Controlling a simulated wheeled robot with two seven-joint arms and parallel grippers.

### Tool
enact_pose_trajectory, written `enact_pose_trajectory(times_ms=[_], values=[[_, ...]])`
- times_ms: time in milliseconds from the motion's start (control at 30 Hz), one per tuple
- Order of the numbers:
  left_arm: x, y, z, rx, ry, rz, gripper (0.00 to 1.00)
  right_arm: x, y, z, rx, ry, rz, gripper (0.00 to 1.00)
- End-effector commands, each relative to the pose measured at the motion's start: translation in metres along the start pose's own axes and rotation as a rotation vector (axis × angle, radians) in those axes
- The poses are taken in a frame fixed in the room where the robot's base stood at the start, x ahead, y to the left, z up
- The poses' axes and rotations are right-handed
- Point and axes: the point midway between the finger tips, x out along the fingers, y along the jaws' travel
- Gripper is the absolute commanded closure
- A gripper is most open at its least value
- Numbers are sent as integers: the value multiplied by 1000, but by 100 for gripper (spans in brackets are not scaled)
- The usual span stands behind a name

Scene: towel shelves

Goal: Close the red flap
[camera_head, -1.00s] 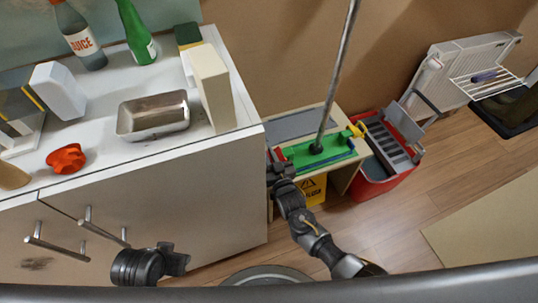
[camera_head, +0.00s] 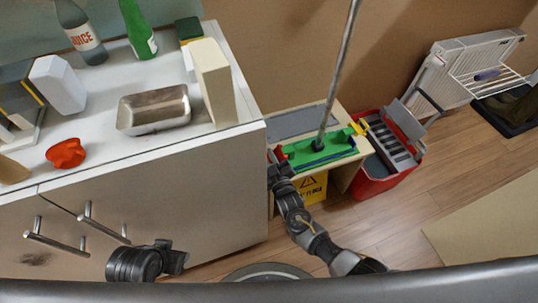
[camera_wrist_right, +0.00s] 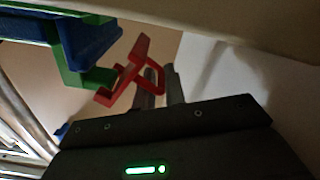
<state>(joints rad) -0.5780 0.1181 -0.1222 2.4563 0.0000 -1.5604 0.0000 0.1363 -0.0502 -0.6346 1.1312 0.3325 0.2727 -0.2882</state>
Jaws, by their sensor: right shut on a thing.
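The red flap (camera_wrist_right: 122,75) shows in the right wrist view, slanting off the end of the green mop frame (camera_wrist_right: 85,75). It has a loop beside my right fingers. In the head view only a small red bit (camera_head: 279,153) shows at the left end of the green mop head (camera_head: 318,152). My right gripper (camera_wrist_right: 162,85) is shut on the flap's loop; the exact contact is partly hidden. In the head view my right gripper (camera_head: 277,170) is close beside the white cabinet's edge. My left gripper (camera_head: 178,258) is low in front of the cabinet; its jaws are unclear.
The white cabinet (camera_head: 170,190) stands close left of my right gripper, with a metal tray (camera_head: 153,109) on top. The mop pole (camera_head: 339,75) rises above the cart (camera_head: 300,122). A red bucket (camera_head: 378,181) stands to the right. Open wooden floor lies further right.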

Motion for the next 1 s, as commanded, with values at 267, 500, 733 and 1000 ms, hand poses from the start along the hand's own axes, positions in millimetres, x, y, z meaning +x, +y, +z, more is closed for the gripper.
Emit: enact_pose_trajectory(times_ms=[267,500,733,1000], values=[[-5,-1,0,0,4,-1,54,-1,-3,9,-112,-4,-4,100],[-6,-2,0,1,5,-3,54,-1,-3,10,-142,-5,-3,100],[-6,-2,0,3,4,-5,54,-1,-3,10,-143,-5,-3,100],[-5,-2,0,2,2,-5,54,-1,-2,10,-142,-4,-2,71]])
